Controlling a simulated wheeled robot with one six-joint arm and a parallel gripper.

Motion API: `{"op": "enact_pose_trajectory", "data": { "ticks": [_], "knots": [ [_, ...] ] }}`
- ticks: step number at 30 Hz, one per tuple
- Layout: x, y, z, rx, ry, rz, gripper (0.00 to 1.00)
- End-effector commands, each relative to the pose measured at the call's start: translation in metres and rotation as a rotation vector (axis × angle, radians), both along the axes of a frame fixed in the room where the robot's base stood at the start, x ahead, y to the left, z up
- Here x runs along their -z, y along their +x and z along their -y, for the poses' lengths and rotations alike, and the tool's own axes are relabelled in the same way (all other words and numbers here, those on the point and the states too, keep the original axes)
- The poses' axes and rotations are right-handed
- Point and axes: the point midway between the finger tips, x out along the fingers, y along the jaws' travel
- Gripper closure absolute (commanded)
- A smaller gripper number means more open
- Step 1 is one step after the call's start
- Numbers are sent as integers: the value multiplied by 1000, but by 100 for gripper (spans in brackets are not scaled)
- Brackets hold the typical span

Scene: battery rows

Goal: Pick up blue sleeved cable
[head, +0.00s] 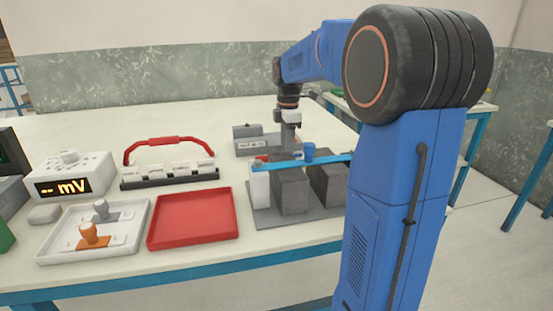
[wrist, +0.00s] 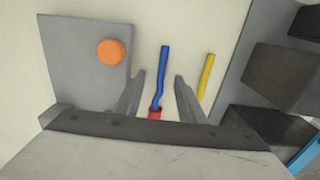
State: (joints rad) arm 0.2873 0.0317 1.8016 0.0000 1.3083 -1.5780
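The blue sleeved cable (wrist: 162,75) lies on the pale table top in the wrist view, with a red piece (wrist: 155,113) at its near end. My gripper (wrist: 159,82) is open, with one finger on each side of the cable and visible gaps between. The cable's near end is partly hidden behind the gripper body. In the head view my gripper (head: 291,143) points down behind the grey blocks, and I cannot make out the cable there.
A yellow cable (wrist: 207,76) lies just right of the right finger. A grey plate with an orange knob (wrist: 111,52) is on the left. Dark blocks (wrist: 281,75) stand on the right. In the head view a blue bar (head: 290,162) spans grey blocks; a red tray (head: 192,243) is left.

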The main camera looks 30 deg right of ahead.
Motion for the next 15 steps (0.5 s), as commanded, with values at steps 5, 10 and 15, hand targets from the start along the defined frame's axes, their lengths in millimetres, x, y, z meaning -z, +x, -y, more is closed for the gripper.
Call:
{"op": "enact_pose_trajectory", "data": {
  "ticks": [5, 10, 15],
  "knots": [
    [0, 0, 0, 0, 0, 0, 83],
    [0, 0, 0, 0, 0, 0, 100],
    [-1, 0, 0, 0, 0, 0, 100]
  ]
}}
